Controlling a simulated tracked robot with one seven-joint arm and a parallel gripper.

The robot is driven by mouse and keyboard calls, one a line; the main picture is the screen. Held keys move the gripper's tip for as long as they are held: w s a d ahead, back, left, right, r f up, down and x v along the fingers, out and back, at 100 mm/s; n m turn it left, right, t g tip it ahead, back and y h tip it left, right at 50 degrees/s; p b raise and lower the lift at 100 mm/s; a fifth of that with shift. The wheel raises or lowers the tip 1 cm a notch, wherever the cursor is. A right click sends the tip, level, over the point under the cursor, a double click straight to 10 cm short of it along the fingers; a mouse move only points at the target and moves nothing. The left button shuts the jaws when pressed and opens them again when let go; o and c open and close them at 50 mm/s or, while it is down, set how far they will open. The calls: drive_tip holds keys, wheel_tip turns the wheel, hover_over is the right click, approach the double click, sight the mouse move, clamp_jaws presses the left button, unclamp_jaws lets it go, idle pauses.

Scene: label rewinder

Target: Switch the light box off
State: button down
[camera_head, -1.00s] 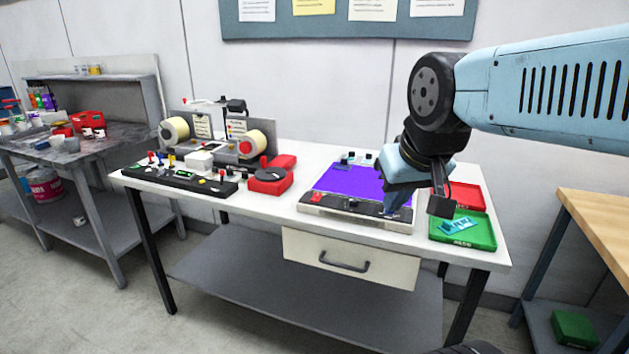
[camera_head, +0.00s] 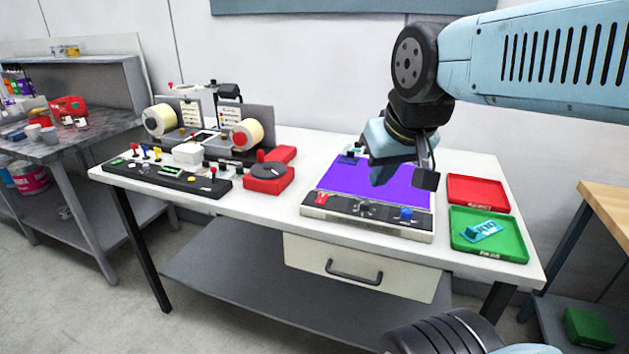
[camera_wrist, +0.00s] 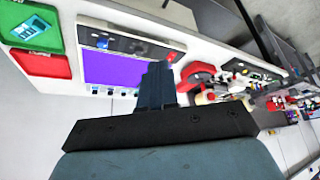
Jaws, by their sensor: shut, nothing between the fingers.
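The light box (camera_head: 335,180) stands on the white table, its top panel bright purple. Its front strip carries a red switch (camera_head: 321,198) at the left, a dark knob (camera_head: 364,207) in the middle and a blue button (camera_head: 405,215) at the right. My gripper (camera_head: 379,182) is shut and empty above the purple panel, behind the front strip, apart from the controls. In the wrist view the shut fingers (camera_wrist: 160,72) overlap the panel's corner (camera_wrist: 115,68), close in the picture to the red switch (camera_wrist: 171,57). Whether the switch is pressed I cannot tell.
A red tray (camera_head: 478,178) and a green tray (camera_head: 515,246) holding a teal piece (camera_head: 483,231) lie right of the box. Left stand a red-based dial device (camera_head: 268,185), a black control strip (camera_head: 190,187) and the label rewinder (camera_head: 247,135). A drawer (camera_head: 300,248) is below.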

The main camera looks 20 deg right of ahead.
drive_tip(key=shift+a, duration=0.1)
drive_tip(key=n+g, duration=0.4)
drive_tip(key=n, duration=0.7)
hover_over(322, 196)
drive_tip(key=s+a, duration=0.1)
drive_tip(key=s, duration=0.1)
wheel_tip(322, 196, down, 6)
drive_tip(key=shift+w+r+h, duration=0.15)
drive_tip(key=shift+w+h, duration=0.05)
drive_tip(key=shift+h, duration=0.2)
drive_tip(key=f, duration=0.4)
drive_tip(key=w+f, duration=0.1)
drive_tip(key=f, duration=0.4)
drive_tip(key=d+f, duration=0.1)
drive_tip(key=f, duration=0.4)
drive_tip(key=shift+w, duration=0.2)
